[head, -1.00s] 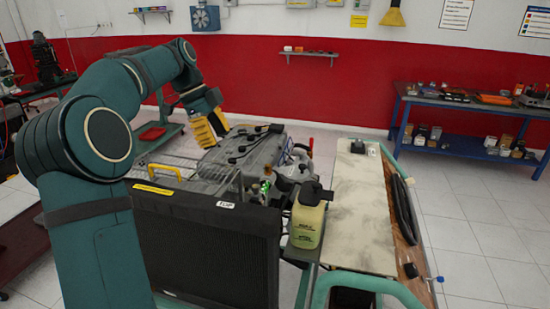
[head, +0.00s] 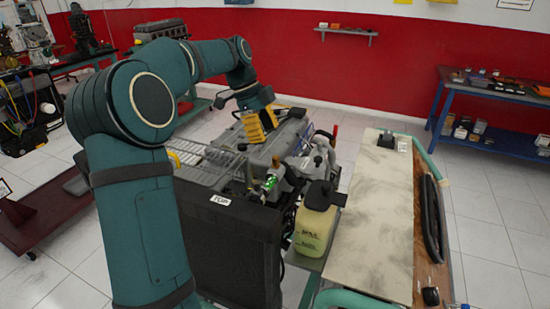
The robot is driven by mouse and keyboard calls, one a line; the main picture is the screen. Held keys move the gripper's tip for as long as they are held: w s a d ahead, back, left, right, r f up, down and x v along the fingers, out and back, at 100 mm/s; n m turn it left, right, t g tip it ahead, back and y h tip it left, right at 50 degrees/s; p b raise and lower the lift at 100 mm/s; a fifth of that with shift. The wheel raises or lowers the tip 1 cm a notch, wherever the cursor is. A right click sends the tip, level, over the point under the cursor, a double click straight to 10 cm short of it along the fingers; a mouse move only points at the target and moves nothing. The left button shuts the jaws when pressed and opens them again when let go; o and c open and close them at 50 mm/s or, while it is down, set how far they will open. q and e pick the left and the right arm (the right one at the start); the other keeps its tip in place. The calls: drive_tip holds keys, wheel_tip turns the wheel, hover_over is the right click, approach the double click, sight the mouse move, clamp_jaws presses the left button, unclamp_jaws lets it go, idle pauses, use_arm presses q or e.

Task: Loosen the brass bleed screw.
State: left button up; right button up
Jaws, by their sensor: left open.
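The engine trainer has a grey engine (head: 230,153) behind a black radiator (head: 226,250) with a "TOP" label. I cannot make out the brass bleed screw in the head view; it is hidden or too small to tell. A small bright green spot (head: 270,183) shows among the fittings at the engine's near right side. My right gripper is not in view.
A yellowish fluid bottle (head: 314,222) with a black cap stands at the radiator's right. A pale board (head: 370,225) lies right of it, beside a black hose (head: 432,212). A blue workbench (head: 494,93) stands at the back right. Open floor lies between.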

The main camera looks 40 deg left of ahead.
sight(275, 157)
use_arm(q)
drive_tip(key=b+x, duration=0.1)
drive_tip(key=x, duration=0.6)
clamp_jaws()
